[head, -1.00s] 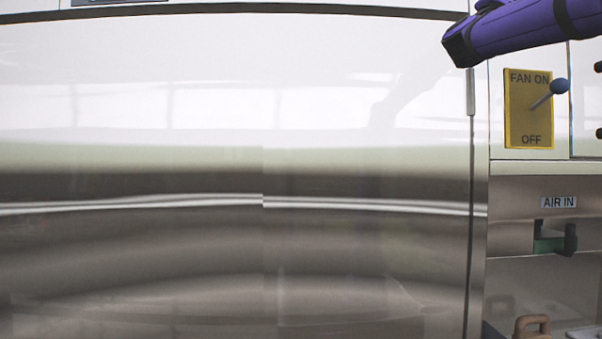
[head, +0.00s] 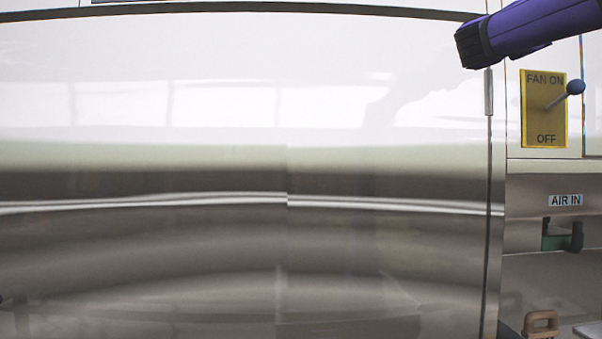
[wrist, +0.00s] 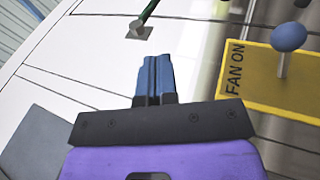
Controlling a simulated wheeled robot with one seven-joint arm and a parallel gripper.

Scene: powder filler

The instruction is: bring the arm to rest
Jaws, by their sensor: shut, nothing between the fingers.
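My gripper (wrist: 154,76) shows in the wrist view with its two blue fingers pressed together and nothing between them. In the head view, part of my purple arm comes in from the top right; the gripper's fingers are not clearly seen there. A yellow fan plate (head: 544,120) marked FAN ON and OFF sits below the arm, with a blue-knobbed lever (head: 575,87). In the wrist view the plate (wrist: 262,85) and its blue knob (wrist: 289,37) are to the right of the fingers, apart from them.
A large shiny steel door (head: 230,240) fills most of the head view. A tan handle (head: 541,322) shows below. In the wrist view, a green rod (wrist: 148,14) stands beyond the fingers.

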